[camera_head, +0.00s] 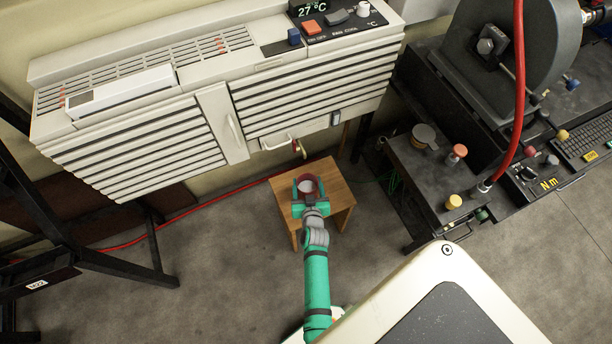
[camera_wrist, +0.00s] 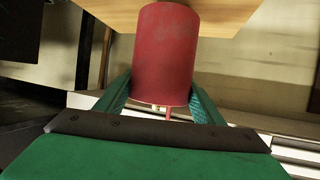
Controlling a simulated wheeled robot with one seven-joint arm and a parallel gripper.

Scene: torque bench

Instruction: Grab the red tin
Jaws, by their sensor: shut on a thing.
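The red tin (camera_head: 308,178) is at the small wooden stool (camera_head: 340,185) in the head view, its open round top facing up. In the wrist view the red tin (camera_wrist: 165,50) fills the upper middle, with the stool's wooden top (camera_wrist: 228,16) behind its far end. My gripper (camera_head: 309,192) has a green finger on each side of the tin and is shut on it; the fingers also show in the wrist view (camera_wrist: 163,88). I cannot tell whether the tin rests on the stool or is slightly above it. Its underside is hidden.
A white slatted heating unit (camera_head: 215,90) stands along the wall behind the stool. A dark bench (camera_head: 430,170) with several knobs and a large grey machine is at right. A black metal frame (camera_head: 60,230) is at left. A red hose (camera_head: 518,100) hangs at right.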

